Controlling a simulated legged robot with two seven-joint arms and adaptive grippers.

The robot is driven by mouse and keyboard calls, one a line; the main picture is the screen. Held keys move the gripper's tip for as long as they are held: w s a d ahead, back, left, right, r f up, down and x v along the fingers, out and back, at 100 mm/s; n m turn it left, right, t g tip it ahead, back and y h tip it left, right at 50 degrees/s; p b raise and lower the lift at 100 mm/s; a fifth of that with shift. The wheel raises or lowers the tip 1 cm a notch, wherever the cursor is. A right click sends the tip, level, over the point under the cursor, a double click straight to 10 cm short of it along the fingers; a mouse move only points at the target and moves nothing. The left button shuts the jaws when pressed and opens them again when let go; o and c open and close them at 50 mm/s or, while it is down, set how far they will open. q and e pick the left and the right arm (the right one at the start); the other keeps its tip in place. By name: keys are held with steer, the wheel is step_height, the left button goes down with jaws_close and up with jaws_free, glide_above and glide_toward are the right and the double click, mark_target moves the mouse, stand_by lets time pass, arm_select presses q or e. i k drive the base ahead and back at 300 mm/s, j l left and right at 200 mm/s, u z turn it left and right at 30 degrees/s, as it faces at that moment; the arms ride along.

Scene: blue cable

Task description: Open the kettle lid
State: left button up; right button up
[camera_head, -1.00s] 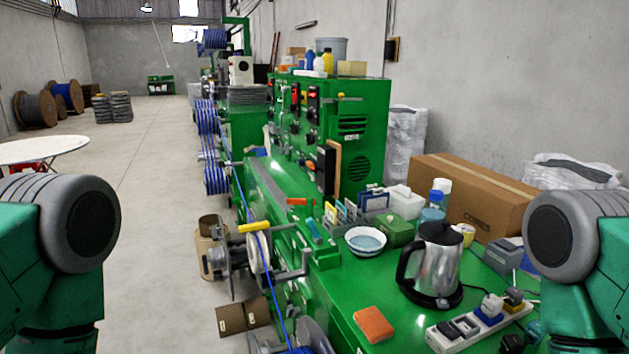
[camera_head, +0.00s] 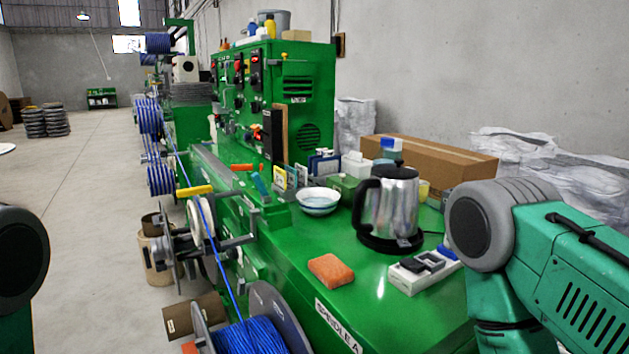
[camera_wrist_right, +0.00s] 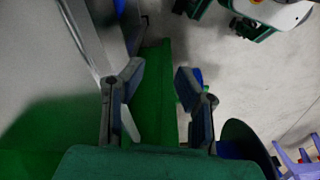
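The kettle (camera_head: 392,203) stands upright on its black base on the green bench top. It has a silver body, a black handle on its left side and a black lid (camera_head: 394,171) that looks shut. My right arm shows at the right of the head view, to the right of the kettle, but its gripper lies outside that view. In the right wrist view my right gripper (camera_wrist_right: 157,92) has its two fingers apart with nothing between them. Only a dark rounded part of my left arm shows at the left edge of the head view; the left gripper is not visible.
An orange sponge (camera_head: 331,270) lies in front of the kettle, and a bowl (camera_head: 319,200) stands to its left. A power strip (camera_head: 424,271) lies at its front right. A cardboard box (camera_head: 432,163) is behind. The green bench top (camera_head: 385,315) is clear near the front.

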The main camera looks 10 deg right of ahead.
mark_target(391, 171)
steer(key=k+l+z, duration=0.1)
steer(key=z, duration=0.3)
steer(key=k+l+z, duration=0.1)
steer(key=z, duration=0.25)
steer(key=k+l+z, duration=0.1)
steer(key=l+z, duration=0.15)
steer(key=z, duration=0.15)
steer(key=l+z, duration=0.2)
steer(key=z, duration=0.15)
